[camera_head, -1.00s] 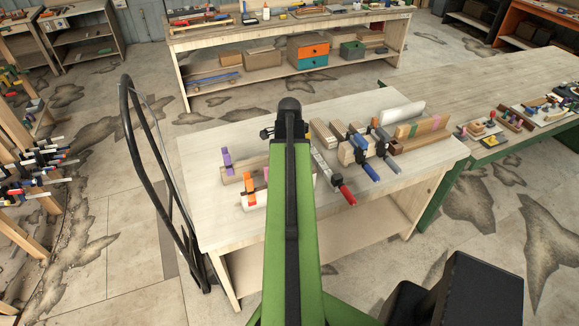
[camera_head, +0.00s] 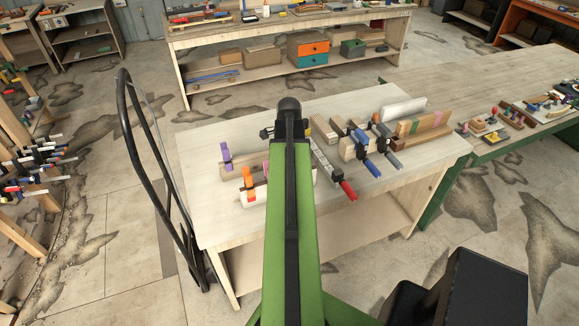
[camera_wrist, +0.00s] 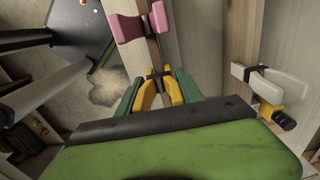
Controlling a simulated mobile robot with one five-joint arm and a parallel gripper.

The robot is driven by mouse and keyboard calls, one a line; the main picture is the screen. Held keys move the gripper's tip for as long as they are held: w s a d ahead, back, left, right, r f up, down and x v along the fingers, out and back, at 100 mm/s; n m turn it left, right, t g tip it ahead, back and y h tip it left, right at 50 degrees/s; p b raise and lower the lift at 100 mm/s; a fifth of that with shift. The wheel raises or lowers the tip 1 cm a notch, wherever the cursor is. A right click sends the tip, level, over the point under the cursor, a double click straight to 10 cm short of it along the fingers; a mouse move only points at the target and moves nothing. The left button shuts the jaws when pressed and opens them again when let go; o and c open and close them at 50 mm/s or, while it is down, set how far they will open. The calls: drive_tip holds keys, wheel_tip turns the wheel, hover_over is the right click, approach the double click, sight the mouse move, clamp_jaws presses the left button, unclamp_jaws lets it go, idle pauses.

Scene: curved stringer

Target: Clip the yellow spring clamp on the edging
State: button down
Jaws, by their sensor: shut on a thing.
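In the wrist view my gripper (camera_wrist: 158,94) has green fingers shut on the yellow spring clamp (camera_wrist: 145,98). The clamp's dark jaw tips point away from me. They are at a pale wooden strip (camera_wrist: 131,58), which looks like the edging; I cannot tell whether they grip it. A pink spring clamp (camera_wrist: 140,24) sits farther along that strip. In the head view my arm hides the gripper and the yellow clamp. A purple clamp (camera_head: 226,155) and an orange clamp (camera_head: 248,181) stand on work pieces left of my arm.
The workbench (camera_head: 215,215) carries bar clamps with red (camera_head: 348,190) and blue (camera_head: 371,168) handles, right of my arm. A black-framed cart (camera_head: 150,150) stands left of the bench.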

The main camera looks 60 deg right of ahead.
drive_tip(key=shift+f, duration=0.1)
drive_tip(key=shift+f+b, duration=0.5)
drive_tip(key=shift+b, duration=0.1)
idle(0.3)
drive_tip(key=shift+f+b, duration=0.55)
drive_tip(key=c, duration=0.7)
unclamp_jaws()
drive_tip(key=shift+r, duration=0.15)
